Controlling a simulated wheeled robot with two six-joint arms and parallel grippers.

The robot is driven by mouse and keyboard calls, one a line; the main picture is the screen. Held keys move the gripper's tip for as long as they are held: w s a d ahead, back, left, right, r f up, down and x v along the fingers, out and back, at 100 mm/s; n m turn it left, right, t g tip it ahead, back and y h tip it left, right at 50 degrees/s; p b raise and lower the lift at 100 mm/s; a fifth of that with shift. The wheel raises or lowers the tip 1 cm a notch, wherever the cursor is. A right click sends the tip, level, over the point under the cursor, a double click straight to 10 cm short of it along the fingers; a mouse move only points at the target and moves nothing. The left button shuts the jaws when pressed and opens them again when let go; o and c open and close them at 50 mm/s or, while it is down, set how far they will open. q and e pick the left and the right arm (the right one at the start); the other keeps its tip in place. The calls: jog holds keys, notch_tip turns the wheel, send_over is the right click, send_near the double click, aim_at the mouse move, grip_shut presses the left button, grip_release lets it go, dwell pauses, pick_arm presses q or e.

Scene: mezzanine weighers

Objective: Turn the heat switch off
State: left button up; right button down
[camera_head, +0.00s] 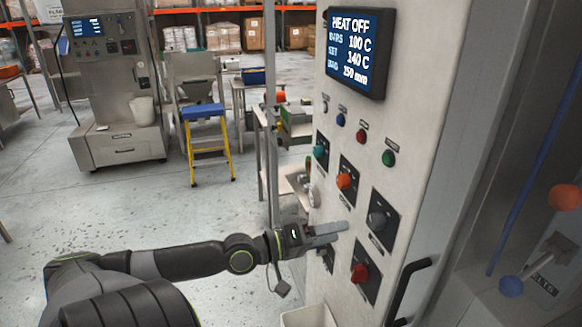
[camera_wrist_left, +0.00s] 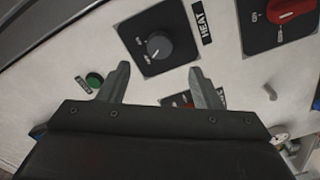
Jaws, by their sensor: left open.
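A dark rotary knob on a black square plate (camera_head: 380,220) is on the pale panel. In the left wrist view the same knob (camera_wrist_left: 158,45) has a HEAT label (camera_wrist_left: 202,22) beside its plate. The knob's exact setting is hard to read. The display (camera_head: 360,52) above reads HEAT OFF, with 100 C and 140 C below. My left gripper (camera_head: 342,228) is in front of the panel, left of the dark knob in the head view. In the wrist view its two fingers are apart with nothing held between them. My right gripper is out of view.
A red knob (camera_head: 360,273) is below, an orange knob (camera_head: 345,181) and a teal knob (camera_head: 320,152) up left, and a green button (camera_head: 389,158) above. A black handle (camera_head: 410,290) is right of the red knob. Open floor (camera_head: 110,215) lies left.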

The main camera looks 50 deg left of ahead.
pick_arm(q)
jog(key=v, duration=0.8)
jog(key=shift+s+a, duration=0.2)
jog(key=shift+s, duration=0.15)
dwell(0.4)
